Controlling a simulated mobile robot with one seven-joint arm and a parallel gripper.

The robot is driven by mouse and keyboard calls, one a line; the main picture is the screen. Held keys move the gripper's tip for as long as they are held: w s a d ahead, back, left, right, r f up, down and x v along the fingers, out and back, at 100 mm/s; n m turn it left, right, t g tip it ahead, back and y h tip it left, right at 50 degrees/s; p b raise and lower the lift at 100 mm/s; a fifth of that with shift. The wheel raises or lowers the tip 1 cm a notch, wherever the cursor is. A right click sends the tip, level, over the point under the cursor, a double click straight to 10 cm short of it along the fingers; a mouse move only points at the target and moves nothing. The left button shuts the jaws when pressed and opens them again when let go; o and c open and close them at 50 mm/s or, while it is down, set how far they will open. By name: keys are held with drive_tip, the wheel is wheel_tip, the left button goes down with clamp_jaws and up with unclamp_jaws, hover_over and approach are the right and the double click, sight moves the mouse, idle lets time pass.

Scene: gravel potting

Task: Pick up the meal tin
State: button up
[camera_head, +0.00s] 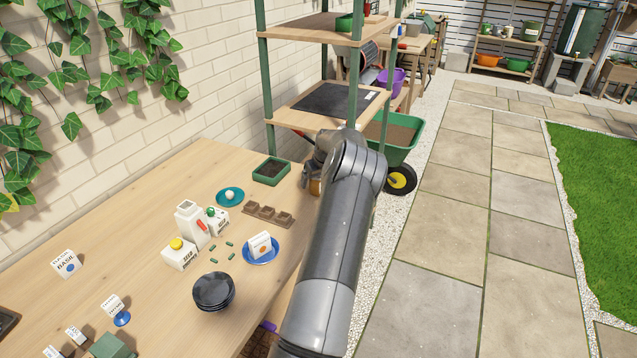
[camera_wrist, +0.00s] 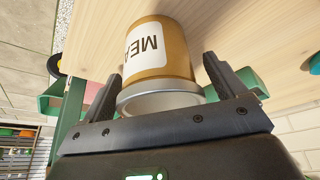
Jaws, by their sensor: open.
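The meal tin (camera_wrist: 172,57) is a gold-brown can with a silver rim and a white label reading "MEA". In the wrist view it stands on the wooden table between the two black fingers of my gripper (camera_wrist: 165,88). The fingers are open, one on each side of the tin, and a gap shows beside each finger. In the head view only a small brown part of the tin (camera_head: 315,187) shows at the table's far right edge, mostly hidden behind my arm and gripper.
A green tray of soil (camera_head: 271,171) and a brown seedling tray (camera_head: 268,215) stand left of my arm. A blue plate (camera_head: 260,257) with a white packet and a dark bowl stack (camera_head: 213,290) are nearer. A green shelf post (camera_head: 268,80) rises behind.

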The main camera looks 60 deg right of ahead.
drive_tip(key=shift+d+f, duration=0.1)
drive_tip(key=shift+f, duration=0.1)
drive_tip(key=shift+c, duration=0.3)
drive_tip(key=c, duration=1)
